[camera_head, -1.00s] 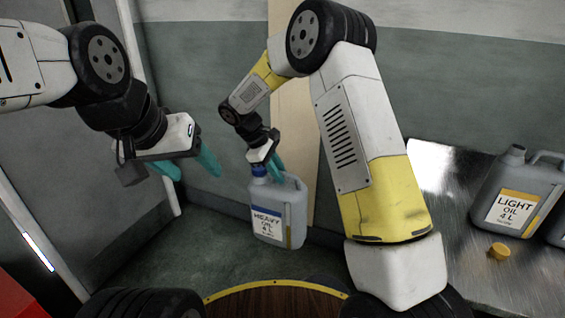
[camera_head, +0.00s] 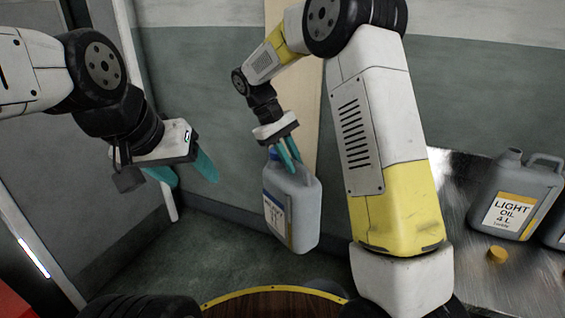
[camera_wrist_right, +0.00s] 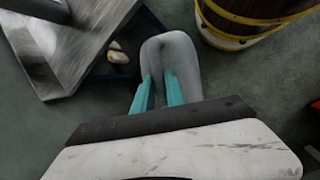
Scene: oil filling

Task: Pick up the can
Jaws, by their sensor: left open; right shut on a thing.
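A grey oil can (camera_head: 300,215) with a blue cap and a white label hangs in the air in the middle of the head view. The label faces left and is seen at a steep angle. My right gripper (camera_head: 289,160) is shut on the top of this can at its handle. In the right wrist view the can (camera_wrist_right: 172,50) shows beyond the teal fingers (camera_wrist_right: 160,92), above the floor. My left gripper (camera_head: 190,175) is open and empty, left of the can and apart from it.
A metal table (camera_head: 480,270) at the right bears a can labelled light oil (camera_head: 515,200) and a yellow cap (camera_head: 497,254). A wooden barrel with a yellow rim (camera_wrist_right: 240,30) stands on the floor in the right wrist view. A grey wall stands behind.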

